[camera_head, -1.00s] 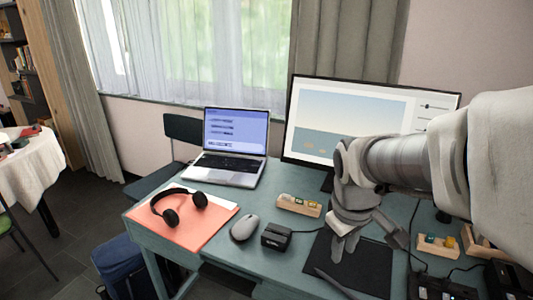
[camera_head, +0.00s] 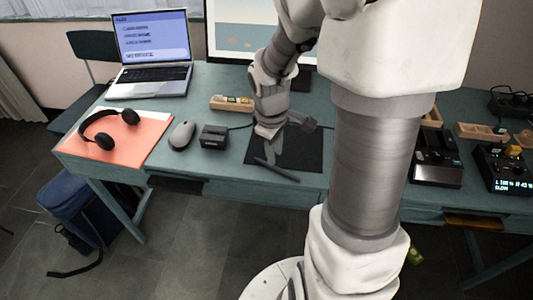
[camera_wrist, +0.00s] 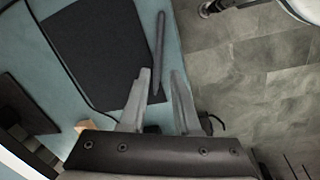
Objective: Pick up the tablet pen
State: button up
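The tablet pen (camera_head: 277,170) is a slim dark stick. It lies near the front edge of the black tablet (camera_head: 312,150), which rests flat on the blue-green desk. In the wrist view the pen (camera_wrist: 160,45) lies beside the tablet's edge (camera_wrist: 100,50), on the strip of desk at its border. My gripper (camera_head: 271,158) is over the tablet, pointing down at the pen. In the wrist view its two fingers (camera_wrist: 160,78) are apart, and the pen's near end shows between them. Nothing is gripped. I cannot tell the exact height of the fingertips above the pen.
A black box (camera_head: 214,137), a grey mouse (camera_head: 182,135) and headphones (camera_head: 106,130) on an orange mat (camera_head: 150,130) lie to the left. A laptop (camera_head: 152,75) and a small wooden tray (camera_head: 231,104) stand behind. Black devices (camera_head: 437,158) are at right. The desk's front edge is close.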

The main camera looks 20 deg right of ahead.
aim_at(277, 168)
jog(key=shift+w+d+f+b, duration=0.15)
jog(key=shift+f+b, duration=0.25)
jog(key=shift+f, duration=0.6)
jog(key=shift+d+f+b, duration=0.2)
jog(key=shift+f+b, duration=0.2)
jog(key=shift+f, duration=0.65)
jog(key=shift+w+d+f+b, duration=0.15)
jog(key=shift+f+b, duration=0.25)
jog(key=shift+f, duration=0.6)
jog(key=shift+s, duration=0.1)
jog(key=shift+c, duration=0.2)
grip_shut()
